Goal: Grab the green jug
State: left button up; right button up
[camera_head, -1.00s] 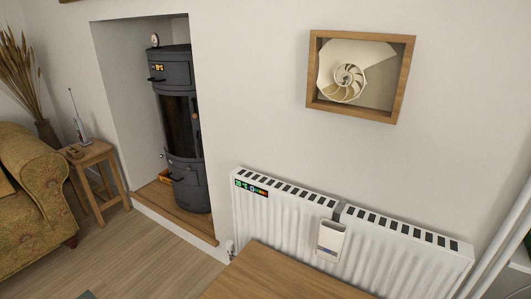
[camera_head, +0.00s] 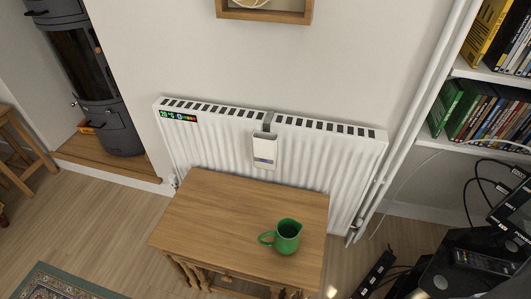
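The green jug (camera_head: 288,237) stands upright near the front right of a small wooden table (camera_head: 215,215). Its handle points left and its open top faces up toward the camera. Nothing touches the jug except the tabletop. Neither of my grippers shows in the head view.
A white radiator (camera_head: 210,148) stands on the wall behind the table. White pipes (camera_head: 408,115) run up to its right. Shelves of cases (camera_head: 488,120) and black devices with cables (camera_head: 480,262) are at the right. A dark stove (camera_head: 95,85) is at the left. The tabletop left of the jug is clear.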

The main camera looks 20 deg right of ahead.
aim_at(284, 247)
jog(key=l+z, duration=0.2)
jog(key=z, duration=0.15)
jog(key=i+l+z, duration=0.1)
jog(key=z, duration=0.3)
